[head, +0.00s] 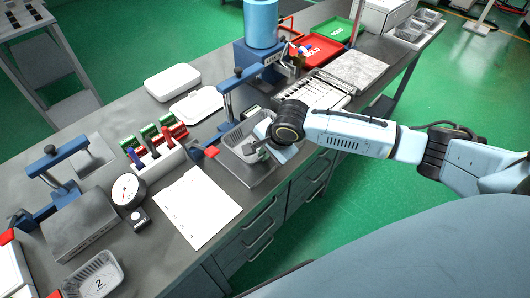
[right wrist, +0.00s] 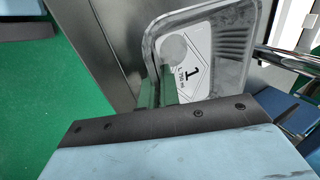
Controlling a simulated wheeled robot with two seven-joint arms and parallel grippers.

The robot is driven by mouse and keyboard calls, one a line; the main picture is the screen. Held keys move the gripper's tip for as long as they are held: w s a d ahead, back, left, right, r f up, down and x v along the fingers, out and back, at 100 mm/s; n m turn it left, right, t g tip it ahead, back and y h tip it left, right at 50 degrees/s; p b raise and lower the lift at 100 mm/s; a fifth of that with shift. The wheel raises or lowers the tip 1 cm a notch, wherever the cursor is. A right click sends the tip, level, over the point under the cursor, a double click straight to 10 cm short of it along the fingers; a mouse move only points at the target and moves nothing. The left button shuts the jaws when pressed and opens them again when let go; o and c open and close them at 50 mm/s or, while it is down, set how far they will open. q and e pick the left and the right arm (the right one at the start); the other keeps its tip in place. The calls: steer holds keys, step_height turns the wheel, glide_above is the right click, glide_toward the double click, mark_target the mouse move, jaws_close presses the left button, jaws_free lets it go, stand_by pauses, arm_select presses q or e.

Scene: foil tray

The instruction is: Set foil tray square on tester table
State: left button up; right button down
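The grey foil tray (head: 233,139) is at the blue-posted tester in the middle of the bench, over the flat tester table (head: 250,178). It looks turned relative to the table's edges; I cannot tell whether it touches it. In the right wrist view the tray (right wrist: 236,72) shows its ribbed wall and a white label with a 1. My right gripper (head: 261,150) is at the tray's near right wall. Its fingers (right wrist: 160,90) sit close together on either side of that wall and look shut on it. The gripper hides part of the tray. My left gripper is out of view.
The blue tester post (head: 226,105) rises just behind the tray. A white paper sheet (head: 199,205) lies to the left. A second tray marked 2 (head: 119,283) lies at the lower left. A blue cylinder (head: 261,25) and a stone plate (head: 355,70) are farther back.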

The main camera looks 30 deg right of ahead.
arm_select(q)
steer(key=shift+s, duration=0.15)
arm_select(e)
steer(key=c, duration=2.1)
jaws_free()
steer(key=shift+f, duration=0.15)
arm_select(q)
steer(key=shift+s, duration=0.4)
arm_select(e)
steer(key=o, duration=0.5)
steer(key=shift+c, duration=0.2)
